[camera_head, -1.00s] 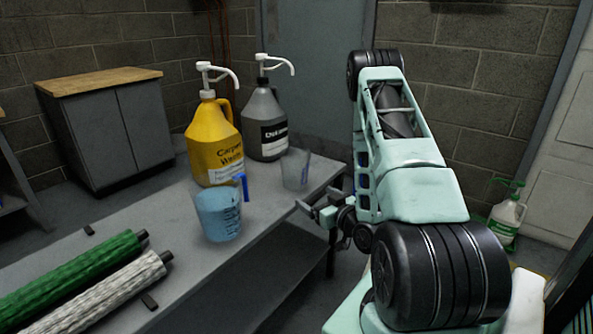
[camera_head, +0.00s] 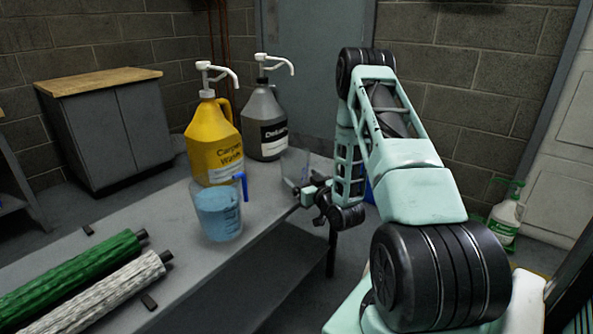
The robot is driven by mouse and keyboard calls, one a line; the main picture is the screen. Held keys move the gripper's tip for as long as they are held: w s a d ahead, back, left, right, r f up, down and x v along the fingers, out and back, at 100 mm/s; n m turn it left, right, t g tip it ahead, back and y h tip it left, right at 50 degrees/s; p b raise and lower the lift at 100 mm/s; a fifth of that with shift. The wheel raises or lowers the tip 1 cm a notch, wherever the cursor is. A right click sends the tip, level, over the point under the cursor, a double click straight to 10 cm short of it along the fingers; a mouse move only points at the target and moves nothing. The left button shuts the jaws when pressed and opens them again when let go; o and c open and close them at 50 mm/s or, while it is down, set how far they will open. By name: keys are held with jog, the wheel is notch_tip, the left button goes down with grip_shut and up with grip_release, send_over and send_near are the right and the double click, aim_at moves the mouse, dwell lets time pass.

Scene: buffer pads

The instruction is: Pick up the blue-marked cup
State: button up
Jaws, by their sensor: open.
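A clear cup (camera_head: 293,162) stands upright near the far right end of the grey table. It is the one that shows blue marks on its side, now partly hidden by my gripper. My gripper (camera_head: 303,188) is open at the table's right edge, right at the cup's lower part in the picture. I cannot tell whether the fingers are around the cup or just in front of it. A clear measuring jug (camera_head: 218,214) with a blue handle, dark marks and blue liquid stands nearer on the table.
A yellow pump bottle (camera_head: 214,145) and a grey pump bottle (camera_head: 264,112) stand behind the cup and jug. A green roller (camera_head: 75,268) and a white roller (camera_head: 100,298) lie on the table (camera_head: 180,205) at the front left. A wooden-topped cabinet (camera_head: 112,130) stands at the back.

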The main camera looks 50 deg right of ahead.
jog(key=x, duration=0.5)
jog(key=shift+w+a+r, duration=0.1)
jog(key=shift+r, duration=0.2)
jog(key=c, duration=0.8)
jog(key=shift+o, duration=0.2)
